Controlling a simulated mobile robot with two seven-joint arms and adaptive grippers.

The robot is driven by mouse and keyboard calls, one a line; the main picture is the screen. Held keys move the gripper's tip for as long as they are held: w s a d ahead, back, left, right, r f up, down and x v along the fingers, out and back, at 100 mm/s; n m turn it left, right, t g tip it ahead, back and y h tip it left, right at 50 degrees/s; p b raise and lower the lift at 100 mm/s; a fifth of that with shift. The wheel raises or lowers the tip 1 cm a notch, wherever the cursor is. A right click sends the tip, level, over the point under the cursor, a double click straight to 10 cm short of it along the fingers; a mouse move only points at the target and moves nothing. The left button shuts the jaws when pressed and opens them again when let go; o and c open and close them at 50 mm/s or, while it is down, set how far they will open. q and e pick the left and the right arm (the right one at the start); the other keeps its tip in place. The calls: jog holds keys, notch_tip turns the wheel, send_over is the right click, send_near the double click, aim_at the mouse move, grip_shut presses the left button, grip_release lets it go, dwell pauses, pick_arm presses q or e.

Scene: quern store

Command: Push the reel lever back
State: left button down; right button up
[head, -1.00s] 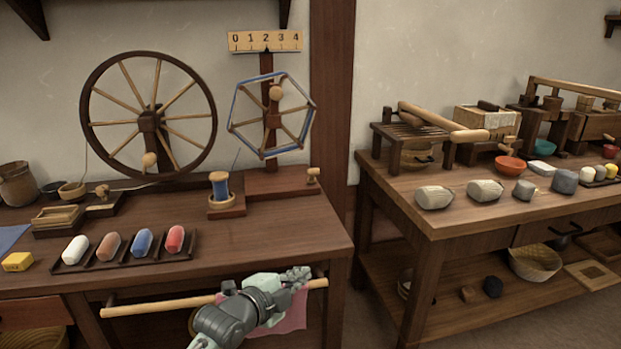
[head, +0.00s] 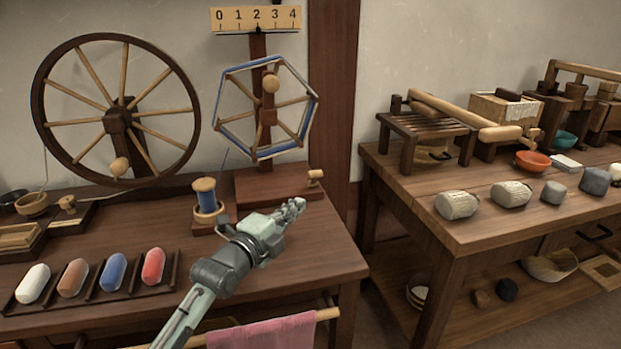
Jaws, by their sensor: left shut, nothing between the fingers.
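The reel (head: 268,148) is a six-sided wooden frame wound with blue yarn, on a post with a dark base (head: 268,188). A small wooden lever with a round knob (head: 316,175) stands at the right end of that base. Its exact tilt is hard to tell. My left gripper (head: 298,206) is shut and empty above the bench's front right part. In the picture its tips are just below and slightly left of the lever, with a visible gap. My right gripper is not in view.
A blue spool (head: 204,191) stands left of the reel base. A spinning wheel (head: 117,121) is at the back left, and a tray of coloured rolls (head: 90,291) lies at the front left. A number scale (head: 256,19) tops the reel post. The bench's right front is clear.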

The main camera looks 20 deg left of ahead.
pick_arm(q)
jog(key=shift+w+d, duration=0.1)
jog(key=shift+w, duration=0.35)
send_near(321, 175)
jog(key=w+d, duration=0.2)
jog(key=d, duration=0.1)
jog(key=shift+d, duration=0.15)
jog(key=w, duration=0.1)
jog(key=w+a, duration=0.1)
jog(key=w, duration=0.1)
jog(key=shift+a+f, duration=0.15)
jog(key=shift+a, duration=0.2)
jog(key=shift+w+a+b, duration=0.25)
jog(key=shift+w+b, duration=0.05)
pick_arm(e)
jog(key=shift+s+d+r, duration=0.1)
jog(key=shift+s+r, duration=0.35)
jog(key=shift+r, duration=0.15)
